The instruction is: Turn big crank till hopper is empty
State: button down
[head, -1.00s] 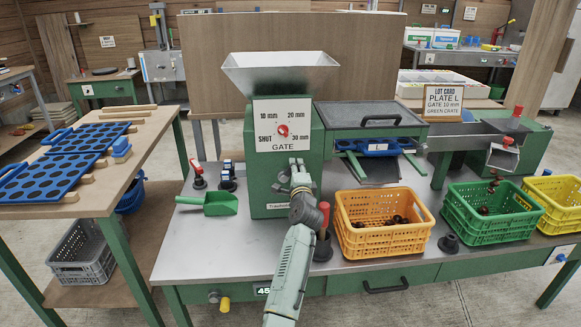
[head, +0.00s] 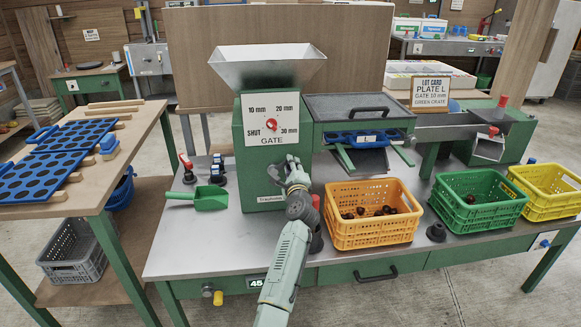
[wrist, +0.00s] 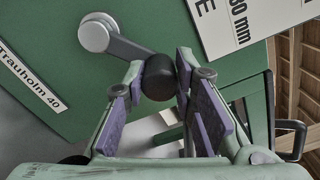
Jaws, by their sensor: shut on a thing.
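My gripper (head: 294,168) is at the lower front of the green machine. In the wrist view its fingers (wrist: 160,82) are shut on the black knob of the big crank (wrist: 128,48), whose grey arm runs up left to a silver hub. The grey metal hopper (head: 267,70) sits on top of the machine; its sloped inside looks bare, but its bottom is hidden. The gate dial (head: 271,125) has a red pointer whose setting I cannot read. A few dark chestnuts lie in the green crate (head: 478,215) below the chute (head: 489,147).
An orange crate (head: 372,230) with several chestnuts stands right of my arm. A yellow crate (head: 550,205) is at far right. A green scoop (head: 208,198) lies left. A blue plate (head: 365,139) sits in the machine. The lot card (head: 433,93) reads plate L, gate 10 mm, green crate.

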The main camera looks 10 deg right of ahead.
jog(key=shift+d, duration=0.1)
jog(key=c, duration=1.3)
grip_release()
jog(key=s, duration=1.2)
